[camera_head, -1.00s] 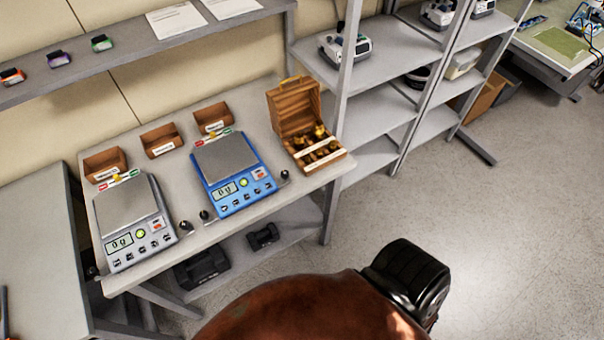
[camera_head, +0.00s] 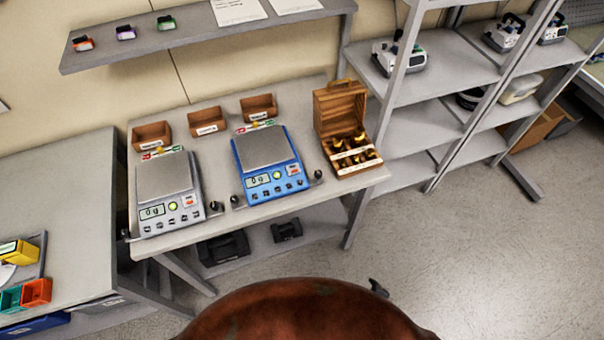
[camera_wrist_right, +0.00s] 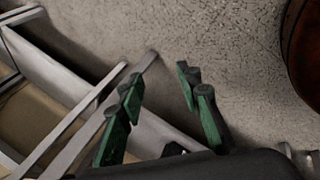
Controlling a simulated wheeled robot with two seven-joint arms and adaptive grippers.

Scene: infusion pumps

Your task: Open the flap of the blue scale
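The blue scale (camera_head: 292,190) stands on the grey table in the head view, right of a grey scale (camera_head: 184,217). Its square weighing plate, lit display and button row face me. I cannot make out the flap as a separate part. A small dark piece of my right gripper (camera_head: 378,288) shows at the bottom of the head view, well in front of and below the table. In the right wrist view my right gripper (camera_wrist_right: 165,92) has its green-padded fingers apart with nothing between them, above the floor. The blue scale is not in that view. My left gripper is out of view.
The grey table (camera_head: 225,230) also holds several small brown bins (camera_head: 208,121) behind the scales and an open wooden weight case (camera_head: 357,168) at right. A wall shelf (camera_head: 190,40) hangs above. A shelf rack (camera_head: 420,85) stands right. Floor (camera_head: 460,260) in front is clear.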

